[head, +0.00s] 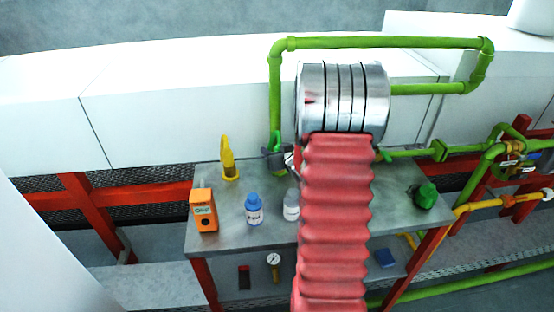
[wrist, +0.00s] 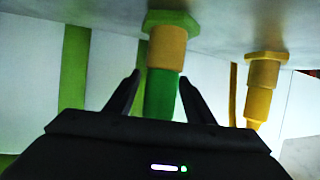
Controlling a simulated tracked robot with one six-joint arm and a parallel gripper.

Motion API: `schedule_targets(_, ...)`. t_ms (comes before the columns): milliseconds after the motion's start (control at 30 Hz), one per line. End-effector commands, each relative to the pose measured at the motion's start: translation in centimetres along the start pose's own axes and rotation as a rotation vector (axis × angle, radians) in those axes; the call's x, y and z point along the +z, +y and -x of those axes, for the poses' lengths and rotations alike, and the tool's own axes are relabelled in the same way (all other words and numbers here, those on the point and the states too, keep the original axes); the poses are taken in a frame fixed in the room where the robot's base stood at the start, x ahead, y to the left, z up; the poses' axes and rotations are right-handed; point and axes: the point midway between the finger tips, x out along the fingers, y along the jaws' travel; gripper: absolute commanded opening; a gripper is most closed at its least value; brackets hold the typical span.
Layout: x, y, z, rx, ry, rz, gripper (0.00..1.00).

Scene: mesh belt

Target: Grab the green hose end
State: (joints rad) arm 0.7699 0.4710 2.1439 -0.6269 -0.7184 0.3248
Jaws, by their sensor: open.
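The green hose end (wrist: 162,95) has a green hexagonal base, a tan collar and a green tip. In the wrist view, which looks upside down, it lies between the two dark fingers of my gripper (wrist: 161,77). The fingers are open, with a gap showing on each side of it. In the head view my gripper (head: 275,158) is a small dark shape at the table's back edge, and the green tip of the hose end (head: 276,138) shows just above it. My red-sleeved arm partly hides that area.
A yellow hose end (head: 228,160) stands left of the green one; it also shows in the wrist view (wrist: 261,88). The table (head: 262,232) holds an orange box (head: 203,210), a blue-capped bottle (head: 253,209), a white bottle (head: 291,205) and a green object (head: 425,195). Green pipes run behind.

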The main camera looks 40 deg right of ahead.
Motion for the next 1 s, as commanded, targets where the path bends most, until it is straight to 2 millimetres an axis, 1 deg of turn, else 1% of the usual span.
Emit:
schedule_targets(167, 0.0, -0.02, 0.01, 0.0, 0.0, 0.0, 0.49)
schedule_targets(833, 0.0, -0.07, 0.0, -0.001, 0.0, 0.0, 0.02)
schedule_targets(867, 0.0, -0.07, 0.0, -0.001, 0.0, 0.0, 0.0)
schedule_targets(1000, -0.07, -0.07, 0.0, -0.001, 0.001, 0.001, 0.0)
